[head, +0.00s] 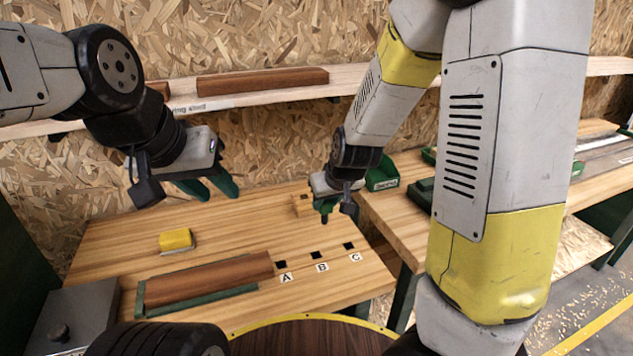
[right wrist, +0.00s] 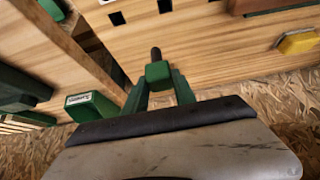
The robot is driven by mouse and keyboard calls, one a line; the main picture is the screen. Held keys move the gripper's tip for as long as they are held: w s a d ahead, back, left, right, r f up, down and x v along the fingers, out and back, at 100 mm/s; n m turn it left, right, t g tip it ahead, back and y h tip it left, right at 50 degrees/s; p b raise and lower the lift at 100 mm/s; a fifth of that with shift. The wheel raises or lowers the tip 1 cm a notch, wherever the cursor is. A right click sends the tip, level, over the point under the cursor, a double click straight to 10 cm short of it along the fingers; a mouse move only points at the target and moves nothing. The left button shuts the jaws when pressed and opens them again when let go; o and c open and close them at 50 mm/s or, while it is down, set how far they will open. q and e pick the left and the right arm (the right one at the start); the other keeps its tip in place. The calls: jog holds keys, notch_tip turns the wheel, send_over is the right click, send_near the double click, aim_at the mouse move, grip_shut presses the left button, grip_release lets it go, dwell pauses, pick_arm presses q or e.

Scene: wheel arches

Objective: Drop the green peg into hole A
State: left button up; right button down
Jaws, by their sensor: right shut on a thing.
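The green peg (head: 325,208) is between the fingers of my right gripper (head: 327,206), which is shut on it. In the right wrist view the green peg (right wrist: 157,72) has a dark tip pointing away from the gripper. It is above the bench, behind the row of holes. Hole A (head: 281,264) is a dark square opening at the left of the row, with its label in front; the right wrist view does not clearly show it. My left gripper (head: 208,188) has its green fingers apart and is empty, above the bench's back left.
Hole B (head: 316,254) and hole C (head: 348,245) lie right of hole A. A brown block (head: 208,281) in a green tray lies left of it. A yellow block (head: 176,240) and a small wooden block (head: 301,206) sit further back. A green bin (head: 381,175) stands at right.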

jog(key=shift+s+r, duration=0.1)
jog(key=shift+s, duration=0.25)
jog(key=shift+s+d+r, duration=0.1)
jog(key=shift+r, duration=3.3)
